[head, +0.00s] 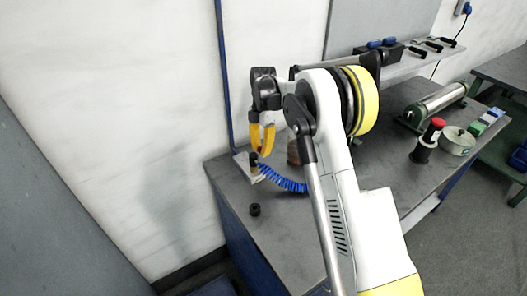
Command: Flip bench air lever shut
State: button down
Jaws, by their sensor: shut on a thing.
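My gripper (261,151), with yellow fingers pointing down, is at the bench's back left corner. It is shut at the bench air fitting (255,172), a small pale block with a dark top, where a blue coiled hose (285,184) begins. The fingers cover the fitting's upper part. The air lever itself is too small and too hidden to make out, so its angle cannot be told.
The grey bench (285,232) has clear room at its front left, apart from a small black cylinder (255,210). A blue pipe (225,75) runs down the wall behind the gripper. A red-topped black bottle (427,142) and a roller (437,103) stand to the right.

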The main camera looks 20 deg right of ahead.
jog(key=shift+w+a+r+g+h+p, duration=0.1)
jog(key=shift+w+r+g+h+p, duration=0.1)
jog(key=shift+w+g, duration=0.3)
jog(key=shift+w+a+r+g+h+p, duration=0.1)
jog(key=shift+w+g+h+p, duration=0.15)
jog(key=shift+g, duration=0.35)
jog(key=c, duration=1.2)
grip_release()
notch_tip(320, 180, up, 10)
